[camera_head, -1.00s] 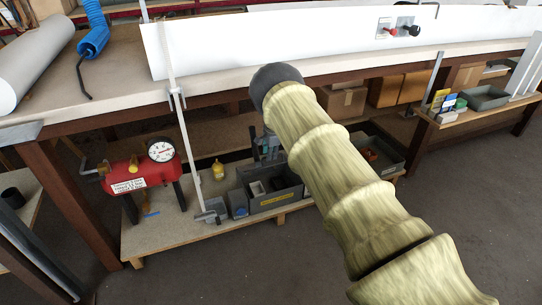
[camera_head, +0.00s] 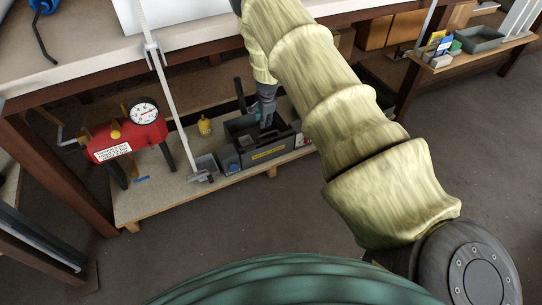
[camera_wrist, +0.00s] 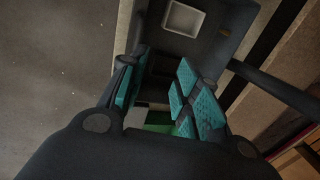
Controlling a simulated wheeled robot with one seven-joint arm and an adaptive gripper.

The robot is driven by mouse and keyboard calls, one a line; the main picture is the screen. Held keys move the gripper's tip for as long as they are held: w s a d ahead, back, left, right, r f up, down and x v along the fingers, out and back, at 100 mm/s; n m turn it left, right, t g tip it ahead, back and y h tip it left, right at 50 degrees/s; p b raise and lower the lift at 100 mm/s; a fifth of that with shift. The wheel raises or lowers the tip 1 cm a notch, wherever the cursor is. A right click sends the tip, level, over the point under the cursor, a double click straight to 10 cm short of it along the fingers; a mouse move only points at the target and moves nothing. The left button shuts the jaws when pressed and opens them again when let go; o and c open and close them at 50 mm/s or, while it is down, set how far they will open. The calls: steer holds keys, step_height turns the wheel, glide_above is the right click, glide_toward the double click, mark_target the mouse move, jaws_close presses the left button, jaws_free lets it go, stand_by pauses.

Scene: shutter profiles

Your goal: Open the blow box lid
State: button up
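A dark grey box (camera_head: 258,157) with a yellow label stands on the low shelf under the bench in the head view. It also fills the upper middle of the wrist view (camera_wrist: 205,45), with a pale square item inside. I cannot make out a separate lid. My gripper (camera_head: 267,122) points down over the box, its fingertips at or just inside the box opening. In the wrist view my gripper (camera_wrist: 160,95) has its teal finger pads apart, with no object clearly held between them. My fingers hide part of the box interior.
A pale upright bar (camera_head: 170,90) crosses in front of the bench (camera_head: 85,70). Open floor (camera_head: 230,225) lies in front.

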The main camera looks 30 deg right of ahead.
mark_target(267, 134)
steer(key=f+b, duration=0.1)
steer(key=s+f+b, duration=0.1)
steer(key=f, duration=0.1)
steer(key=s+f+b, duration=0.1)
steer(key=f, duration=0.1)
steer(key=shift+s, duration=0.2)
steer(key=shift+s+a+f+b, duration=0.1)
steer(key=shift+s+f+b, duration=0.05)
steer(key=shift+f+b, duration=0.4)
steer(key=shift+s+a+f+b, duration=0.1)
steer(key=shift+f+b, duration=0.3)
steer(key=shift+f, duration=0.1)
step_height(267, 134, up, 12)
steer(key=s+f+p, duration=0.1)
steer(key=s+p, duration=0.1)
steer(key=p, duration=0.2)
steer(key=s+a+n+g+h+p, duration=0.1)
steer(key=s+a+n+p, duration=0.3)
steer(key=s, duration=0.6)
steer(key=s+a+f+n+g+h+p, duration=0.1)
steer(key=s+a+n+p, duration=0.2)
steer(key=s+p, duration=0.3)
steer(key=s, duration=0.4)
steer(key=shift+s+a+f+n, duration=0.15)
steer(key=shift+s+a+n, duration=0.2)
steer(key=shift+n, duration=0.05)
